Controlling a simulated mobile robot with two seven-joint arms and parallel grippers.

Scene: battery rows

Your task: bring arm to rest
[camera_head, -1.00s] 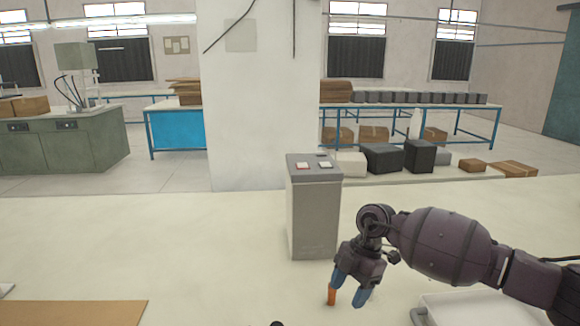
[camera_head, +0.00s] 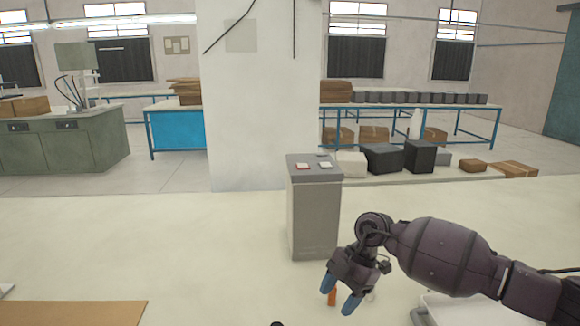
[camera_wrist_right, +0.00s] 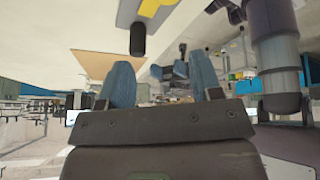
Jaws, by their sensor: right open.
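My right gripper (camera_head: 338,292) hangs over the pale table at the lower middle right of the head view, fingers pointing down. Its two blue fingers stand apart, with nothing held between them; the gap (camera_wrist_right: 162,80) shows empty in the right wrist view. An upright orange battery (camera_head: 332,298) stands on the table close by the fingers, partly hidden by them. A pair of small blue fingertips (camera_wrist_right: 168,70) farther off in the wrist view looks like my left gripper; its opening is too small to judge. The left gripper is not in the head view.
A grey box (camera_head: 315,215) with a red and a pale button stands just behind the right gripper. A white tray (camera_head: 432,308) is partly under my right arm. A brown board (camera_head: 75,313) lies front left. The table's left middle is clear.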

